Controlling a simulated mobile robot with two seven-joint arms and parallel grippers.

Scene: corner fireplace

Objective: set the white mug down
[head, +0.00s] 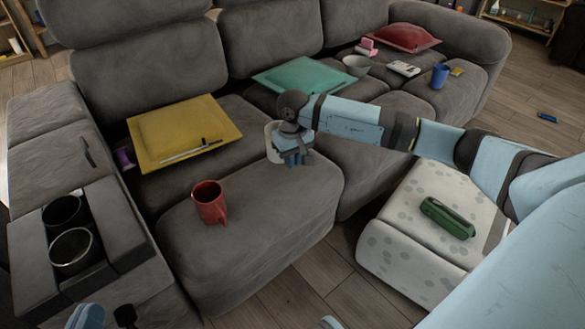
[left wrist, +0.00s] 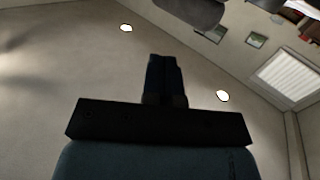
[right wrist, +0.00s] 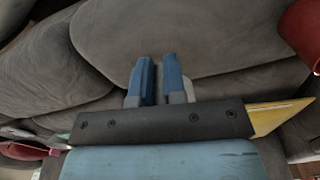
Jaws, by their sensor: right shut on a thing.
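The white mug (head: 271,143) is at the middle of the grey sofa (head: 270,205), close over a seat cushion; I cannot tell if it touches the cushion. My right gripper (head: 294,157) is shut on it and hides much of it. In the right wrist view, the blue fingers of my right gripper (right wrist: 156,80) have a small gap between them, with a pale bit of the mug (right wrist: 189,89) showing beside them. My left gripper (left wrist: 165,78) is shut and empty in the left wrist view, against the ceiling.
A red mug (head: 209,203) stands on the front seat cushion. A yellow pillow (head: 178,132) with a thin stick lies left of the white mug, and a teal pillow (head: 303,76) behind it. Bare cushion lies between both mugs.

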